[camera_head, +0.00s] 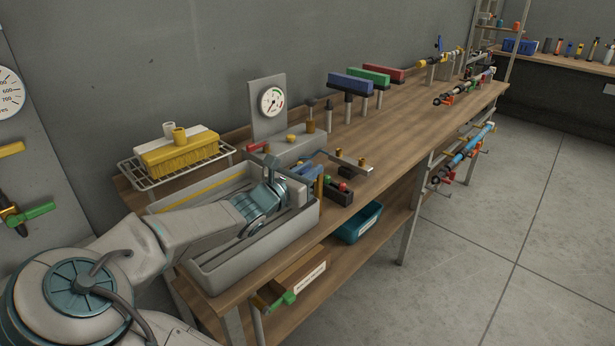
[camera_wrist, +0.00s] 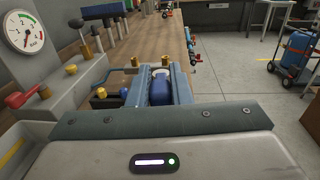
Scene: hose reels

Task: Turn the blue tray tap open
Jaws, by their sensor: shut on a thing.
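The blue tray tap (camera_wrist: 160,91) shows in the wrist view between the two grey fingers of my gripper (camera_wrist: 160,82). The fingers are shut on its blue handle. In the head view the blue of the tap (camera_head: 307,171) shows just beyond my wrist, at the right end of the grey tray (camera_head: 262,246). My gripper (camera_head: 312,187) is partly hidden there by my own wrist. The tap's lower body and its joint with the tray are hidden, so I cannot tell how far the handle is turned.
A red-handled tap (camera_head: 257,147) and a pressure gauge (camera_head: 271,102) stand behind the tray. A dark box with coloured buttons (camera_head: 339,191) sits close to the right of my gripper. A yellow sponge-like block (camera_head: 180,155) lies on a wire rack at left. The bench's middle is mostly clear.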

